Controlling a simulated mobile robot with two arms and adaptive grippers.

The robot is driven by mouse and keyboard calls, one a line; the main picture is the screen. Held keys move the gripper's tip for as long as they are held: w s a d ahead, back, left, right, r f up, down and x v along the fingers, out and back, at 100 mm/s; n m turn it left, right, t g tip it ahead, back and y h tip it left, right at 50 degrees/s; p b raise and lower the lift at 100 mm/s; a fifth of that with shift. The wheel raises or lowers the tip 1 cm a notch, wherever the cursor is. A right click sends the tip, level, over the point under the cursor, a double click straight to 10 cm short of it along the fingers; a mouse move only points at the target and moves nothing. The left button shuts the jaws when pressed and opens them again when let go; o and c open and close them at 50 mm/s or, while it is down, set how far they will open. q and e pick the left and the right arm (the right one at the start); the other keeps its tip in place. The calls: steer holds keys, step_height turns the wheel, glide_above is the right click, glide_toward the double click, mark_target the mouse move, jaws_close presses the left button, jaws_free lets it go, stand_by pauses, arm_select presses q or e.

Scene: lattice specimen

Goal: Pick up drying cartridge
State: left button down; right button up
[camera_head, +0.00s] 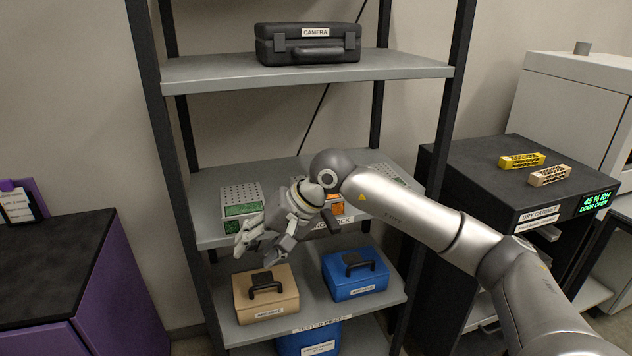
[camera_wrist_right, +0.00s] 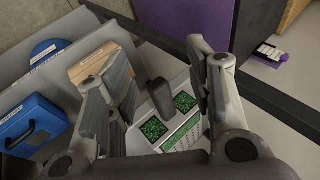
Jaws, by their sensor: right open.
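A grey perforated cartridge with green windows (camera_head: 241,209) stands at the left on the middle shelf. In the right wrist view this cartridge (camera_wrist_right: 190,128) shows two green windows and a dark handle, which appears between my fingers. My right gripper (camera_head: 262,243) is open and empty in front of the shelf, just right of and below the green-windowed cartridge; it also shows in the right wrist view (camera_wrist_right: 160,85). I cannot tell whether a finger touches the handle. A cartridge with an orange window (camera_head: 336,208) is partly hidden behind my right arm. My left gripper is out of view.
A tan case (camera_head: 266,296) and a blue case (camera_head: 356,275) stand on the shelf below. A black camera case (camera_head: 308,44) is on the upper shelf. A dark dry cabinet (camera_head: 500,190) at right carries yellow and tan blocks. A rack post (camera_head: 172,170) stands left.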

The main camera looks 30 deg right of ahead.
steer(key=d+r+h, duration=0.2)
steer(key=d, duration=0.3)
steer(key=d+r+h+p, duration=0.1)
steer(key=d+r+h, duration=0.1)
steer(key=d, duration=0.4)
steer(key=d+r+n+h+p, duration=0.1)
steer(key=d+r+h, duration=0.2)
steer(key=d, duration=0.3)
steer(key=shift+w+d, duration=0.1)
steer(key=shift+d, duration=0.05)
steer(key=p, duration=0.1)
glide_above(330, 217)
steer(key=s, duration=0.2)
steer(key=shift+g, duration=0.3)
step_height(330, 217, down, 5)
steer(key=shift+r, duration=0.2)
steer(key=p+x, duration=0.1)
steer(key=x, duration=0.3)
steer(key=shift+w+f+p, duration=0.1)
steer(key=shift+f+p, duration=0.25)
steer(key=shift+p, duration=0.05)
steer(key=shift+w+f, duration=0.2)
steer(key=shift+f, duration=0.2)
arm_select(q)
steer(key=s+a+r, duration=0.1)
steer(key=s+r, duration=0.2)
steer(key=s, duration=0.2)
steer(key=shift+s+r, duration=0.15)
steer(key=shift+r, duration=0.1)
